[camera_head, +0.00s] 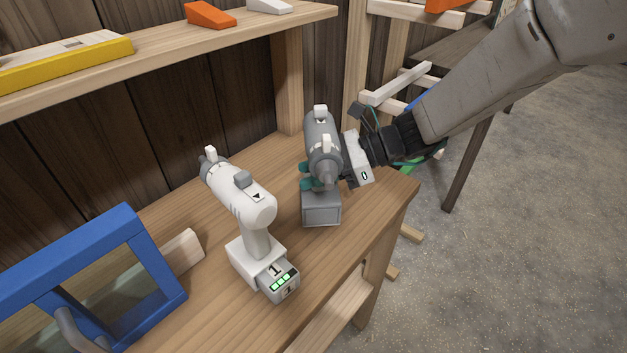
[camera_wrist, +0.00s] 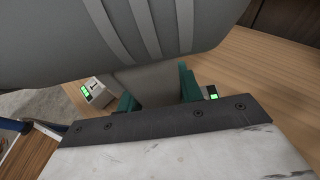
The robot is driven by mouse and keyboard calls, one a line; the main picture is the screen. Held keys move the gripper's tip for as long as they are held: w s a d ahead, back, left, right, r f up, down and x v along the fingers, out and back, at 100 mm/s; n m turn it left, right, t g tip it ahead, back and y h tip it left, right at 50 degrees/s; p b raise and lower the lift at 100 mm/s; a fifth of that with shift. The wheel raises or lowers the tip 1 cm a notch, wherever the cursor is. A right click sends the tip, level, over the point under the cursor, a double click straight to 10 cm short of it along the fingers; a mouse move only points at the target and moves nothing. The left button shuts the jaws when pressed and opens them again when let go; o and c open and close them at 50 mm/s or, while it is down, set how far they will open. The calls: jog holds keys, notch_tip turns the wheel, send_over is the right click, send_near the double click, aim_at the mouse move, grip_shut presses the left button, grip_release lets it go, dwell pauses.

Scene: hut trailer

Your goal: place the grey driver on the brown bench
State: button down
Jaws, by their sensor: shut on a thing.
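The grey driver (camera_head: 323,145) stands upright at the right end of the wooden bench (camera_head: 345,255), its grey base on or just above the top; I cannot tell if they touch. It also fills the top of the wrist view (camera_wrist: 150,40). My gripper (camera_head: 312,178) comes from the right and is shut on the driver's handle. Its teal fingers show on both sides of the handle in the wrist view (camera_wrist: 158,92). The far side of the grip is partly hidden. The bench top is light brown.
A white driver (camera_head: 240,200) stands close to the left of the grey one. A blue frame (camera_head: 130,230) and a wood block (camera_head: 181,250) lie farther left. A shelf (camera_head: 160,58) with several items runs above the back. A dark table (camera_head: 450,47) stands at right.

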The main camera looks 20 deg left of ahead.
jog(key=shift+f, duration=1.15)
jog(key=c, duration=0.9)
grip_release()
jog(key=shift+f, duration=0.15)
jog(key=shift+w+d+r, duration=0.1)
jog(key=shift+d+r, duration=0.1)
jog(key=v, duration=1.1)
jog(key=shift+w+d+r, duration=0.1)
jog(key=shift+w+d, duration=0.05)
jog(key=shift+d, duration=0.05)
jog(key=shift+d, duration=0.1)
